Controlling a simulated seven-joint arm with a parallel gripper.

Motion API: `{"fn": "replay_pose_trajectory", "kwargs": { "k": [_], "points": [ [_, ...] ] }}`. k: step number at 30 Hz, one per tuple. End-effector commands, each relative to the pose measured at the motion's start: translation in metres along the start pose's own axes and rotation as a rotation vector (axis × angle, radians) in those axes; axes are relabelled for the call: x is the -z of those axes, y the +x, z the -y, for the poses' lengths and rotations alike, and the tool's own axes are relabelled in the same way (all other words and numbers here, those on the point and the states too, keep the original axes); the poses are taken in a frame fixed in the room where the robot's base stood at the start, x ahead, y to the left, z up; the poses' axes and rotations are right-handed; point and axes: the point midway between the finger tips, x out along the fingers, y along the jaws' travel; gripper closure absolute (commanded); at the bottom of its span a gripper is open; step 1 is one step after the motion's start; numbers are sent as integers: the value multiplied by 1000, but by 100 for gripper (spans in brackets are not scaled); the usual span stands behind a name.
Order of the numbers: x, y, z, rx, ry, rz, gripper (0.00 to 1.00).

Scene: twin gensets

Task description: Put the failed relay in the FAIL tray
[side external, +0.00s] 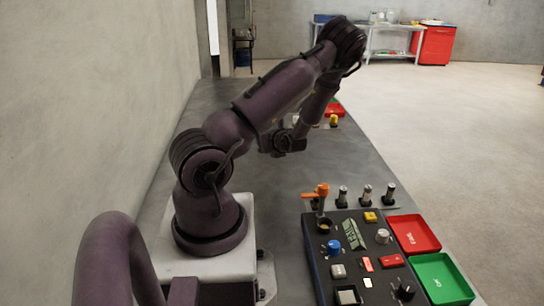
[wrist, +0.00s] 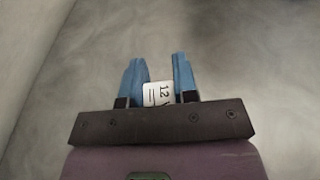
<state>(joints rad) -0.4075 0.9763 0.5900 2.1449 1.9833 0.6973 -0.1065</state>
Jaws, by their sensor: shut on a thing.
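In the side view my gripper is a dark shape above the grey bench, behind the near panel, and the block cannot be made out there. The red FAIL tray (side external: 424,236) lies at the right of the near panel, well apart from my gripper, and looks empty.
A green OK tray (side external: 450,291) sits in front of the FAIL tray. A wall (side external: 130,90) runs along the left.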

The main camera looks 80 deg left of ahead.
Motion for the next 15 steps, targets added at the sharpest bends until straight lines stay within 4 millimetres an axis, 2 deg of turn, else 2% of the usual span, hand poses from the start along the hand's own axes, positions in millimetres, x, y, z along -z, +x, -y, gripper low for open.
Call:
{"fn": "replay_pose_trajectory", "kwargs": {
  "k": [3,6,10,15],
  "points": [
    [4,28,19,-1,0,2,96],
    [19,48,28,-2,4,-1,96],
    [32,67,39,-1,3,0,96],
    [40,78,46,0,1,0,96]
  ]
}}
